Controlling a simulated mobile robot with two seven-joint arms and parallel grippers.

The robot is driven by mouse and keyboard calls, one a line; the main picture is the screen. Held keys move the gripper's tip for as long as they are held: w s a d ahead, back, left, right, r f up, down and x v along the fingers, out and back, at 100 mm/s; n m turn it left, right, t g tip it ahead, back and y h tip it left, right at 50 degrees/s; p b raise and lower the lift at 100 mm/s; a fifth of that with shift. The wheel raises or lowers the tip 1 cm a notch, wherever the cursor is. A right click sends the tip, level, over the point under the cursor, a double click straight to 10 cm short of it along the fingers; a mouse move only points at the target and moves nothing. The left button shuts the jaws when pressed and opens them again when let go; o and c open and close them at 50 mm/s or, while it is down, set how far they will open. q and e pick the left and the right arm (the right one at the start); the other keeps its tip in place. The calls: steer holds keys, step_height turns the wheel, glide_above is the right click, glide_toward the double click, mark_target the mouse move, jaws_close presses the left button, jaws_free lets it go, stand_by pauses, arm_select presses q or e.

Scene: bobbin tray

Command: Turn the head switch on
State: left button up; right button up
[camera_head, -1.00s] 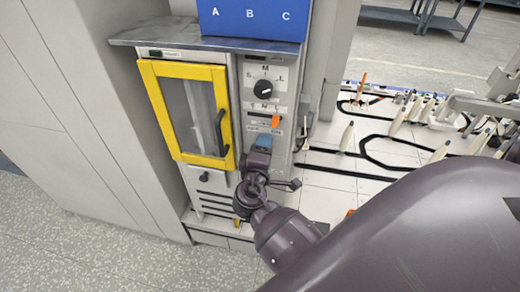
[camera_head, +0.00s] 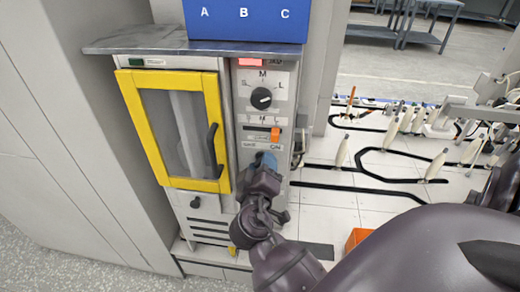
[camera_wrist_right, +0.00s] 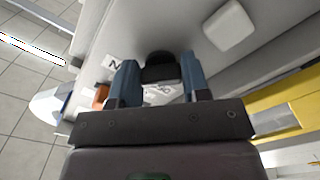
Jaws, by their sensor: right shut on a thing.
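A black switch (camera_wrist_right: 160,68) on the front panel of the grey cabinet shows in the right wrist view, between my blue fingertips. My right gripper (camera_head: 265,161) is at the panel just below the ON label, and it also shows in the right wrist view (camera_wrist_right: 159,76). It is shut on the black switch. In the head view the gripper hides the switch. A red lit indicator (camera_head: 250,62) shows at the top of the panel. My left gripper is not in view.
The panel also has a black dial (camera_head: 261,98) and an orange slider (camera_head: 275,134) above my gripper. A yellow-framed door (camera_head: 127,110) with a black handle is to the left. A blue ABC box (camera_head: 246,30) stands on top. Pale bobbins stand at the right.

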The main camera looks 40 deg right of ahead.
stand_by(0.4)
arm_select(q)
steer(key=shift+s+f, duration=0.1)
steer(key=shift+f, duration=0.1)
arm_select(e)
steer(key=o, duration=0.9)
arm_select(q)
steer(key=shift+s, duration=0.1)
arm_select(e)
steer(key=shift+a, duration=0.1)
